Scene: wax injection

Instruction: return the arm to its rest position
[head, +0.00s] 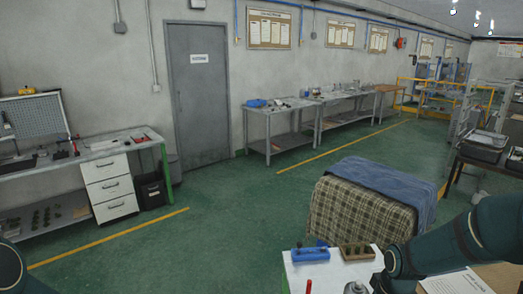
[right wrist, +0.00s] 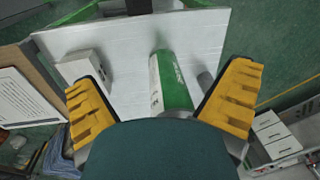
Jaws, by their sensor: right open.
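My right arm (head: 440,250) comes in from the right in the head view and bends down by the white table (head: 300,272). My right gripper (right wrist: 163,85) is open in the right wrist view, its two yellow fingers spread wide. A green and white cylinder (right wrist: 172,82) shows between the fingers, and no finger visibly touches it. A white box (right wrist: 82,66) sits near the left finger. Part of my left arm (head: 10,270) shows at the lower left corner; its gripper is out of view.
A blue block (head: 311,254) and a brown block (head: 357,251) are on the white table. A red-topped item (head: 308,286) is near its front. A cloth-covered block (head: 360,210) stands behind. A workbench (head: 95,152) is at left. Open green floor (head: 235,220) lies between.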

